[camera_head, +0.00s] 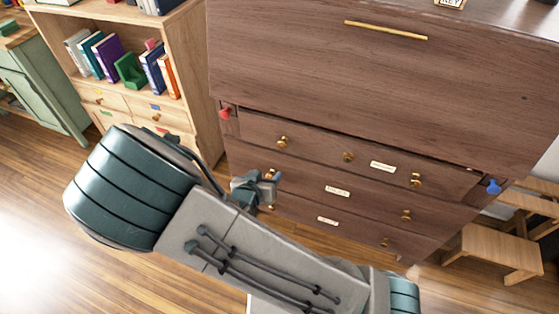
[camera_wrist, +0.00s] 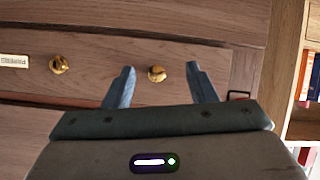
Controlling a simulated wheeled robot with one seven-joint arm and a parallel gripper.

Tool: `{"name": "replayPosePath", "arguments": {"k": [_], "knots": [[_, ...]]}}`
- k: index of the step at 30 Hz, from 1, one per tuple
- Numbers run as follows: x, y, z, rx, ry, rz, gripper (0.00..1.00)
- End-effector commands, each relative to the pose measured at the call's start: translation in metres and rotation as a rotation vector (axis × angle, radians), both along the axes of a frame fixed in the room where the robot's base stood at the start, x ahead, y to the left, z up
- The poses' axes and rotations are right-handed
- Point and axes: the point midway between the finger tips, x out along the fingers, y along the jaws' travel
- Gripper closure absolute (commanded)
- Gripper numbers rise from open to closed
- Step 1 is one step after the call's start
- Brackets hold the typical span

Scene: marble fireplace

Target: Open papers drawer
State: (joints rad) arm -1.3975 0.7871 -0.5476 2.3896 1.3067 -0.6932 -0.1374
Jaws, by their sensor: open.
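The dark wooden cabinet has a top drawer (camera_head: 315,150) with brass knobs and a pale label (camera_head: 383,167). In the wrist view, which looks upside down, the label (camera_wrist: 14,61) seems to read PAPERS. The drawer front sits shut in the cabinet. My gripper (camera_head: 264,187) is open in front of the cabinet's left side. In the wrist view its two fingers (camera_wrist: 160,78) stand on either side of the drawer's left brass knob (camera_wrist: 157,74). I cannot tell whether they touch it. Another brass knob (camera_wrist: 58,64) lies between that knob and the label.
Two more labelled drawers (camera_head: 365,203) lie below. A red knob (camera_head: 225,113) and a blue knob (camera_head: 493,186) sit at the sides. A bookshelf (camera_head: 190,50) stands close on the left, a wooden stool (camera_head: 490,250) on the right.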

Motion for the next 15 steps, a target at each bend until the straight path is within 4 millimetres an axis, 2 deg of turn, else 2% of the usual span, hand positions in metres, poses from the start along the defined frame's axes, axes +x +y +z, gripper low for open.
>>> {"name": "replayPosePath", "arguments": {"k": [1, 3, 9, 15], "knots": [[-0.004, 0.002, -0.018, -0.063, -0.071, 0.011, 0.49], [-0.007, 0.002, -0.020, -0.129, -0.171, 0.014, 0.49], [-0.017, 0.007, -0.013, -0.247, -0.378, 0.027, 0.49], [-0.015, 0.006, -0.008, -0.276, -0.438, 0.028, 0.49]]}}
